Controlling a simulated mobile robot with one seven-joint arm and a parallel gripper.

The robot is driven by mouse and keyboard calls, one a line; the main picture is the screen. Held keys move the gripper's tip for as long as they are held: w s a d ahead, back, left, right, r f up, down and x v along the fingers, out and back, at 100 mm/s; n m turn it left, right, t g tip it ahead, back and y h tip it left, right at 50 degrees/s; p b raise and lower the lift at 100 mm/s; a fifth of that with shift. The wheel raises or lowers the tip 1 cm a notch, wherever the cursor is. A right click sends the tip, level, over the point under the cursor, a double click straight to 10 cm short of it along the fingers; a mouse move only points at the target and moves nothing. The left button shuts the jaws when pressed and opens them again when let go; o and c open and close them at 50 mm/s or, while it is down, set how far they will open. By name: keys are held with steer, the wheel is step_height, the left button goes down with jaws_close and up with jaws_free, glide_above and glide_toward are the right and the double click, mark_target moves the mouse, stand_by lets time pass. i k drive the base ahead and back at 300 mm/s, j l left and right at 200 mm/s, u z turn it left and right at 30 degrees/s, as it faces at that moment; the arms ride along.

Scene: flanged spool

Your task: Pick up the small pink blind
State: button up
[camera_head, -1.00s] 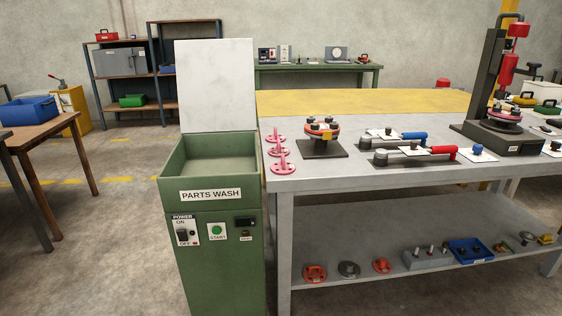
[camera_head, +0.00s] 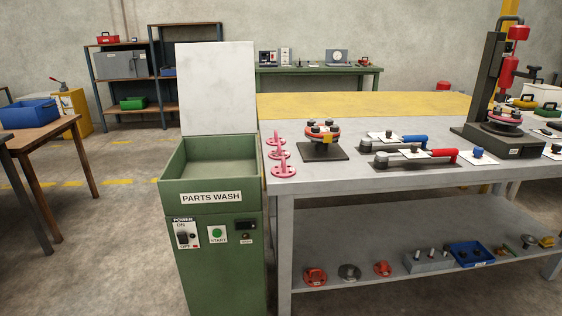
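Several pink pieces stand in a row along the left edge of the grey workbench (camera_head: 350,183). Each has a round flat base and an upright stem or handle. The back pink piece (camera_head: 275,140), the middle pink piece (camera_head: 279,154) and the front pink piece (camera_head: 284,171) are close together. Their sizes look alike at this distance, so I cannot tell which is the small pink blind. Nothing is seen covering them. My gripper is not in view.
A green parts wash (camera_head: 212,165) with its white lid raised stands against the bench's left end. A red flanged spool (camera_head: 322,133) on a dark plate and toggle clamps (camera_head: 430,156) lie right of the pink pieces. A press (camera_head: 497,90) stands further right. Floor at left is open.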

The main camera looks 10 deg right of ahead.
mark_target(276, 155)
steer(key=i+l+u, duration=0.1)
steer(key=l, duration=0.25)
steer(key=i+l+u, duration=0.1)
steer(key=i+l, duration=0.2)
steer(key=i+l+u, duration=0.1)
steer(key=l, duration=0.35)
steer(key=i+l+u, duration=0.1)
steer(key=l, duration=0.25)
steer(key=i+l+u, duration=0.1)
steer(key=i+l, duration=0.15)
steer(key=l, duration=0.15)
steer(key=i+l+u, duration=0.15)
steer(key=l, duration=0.25)
steer(key=i+l+u, duration=0.1)
steer(key=l, duration=0.35)
steer(key=i+l, duration=0.3)
steer(key=i, duration=0.15)
steer(key=i+l, duration=0.3)
steer(key=i, duration=0.2)
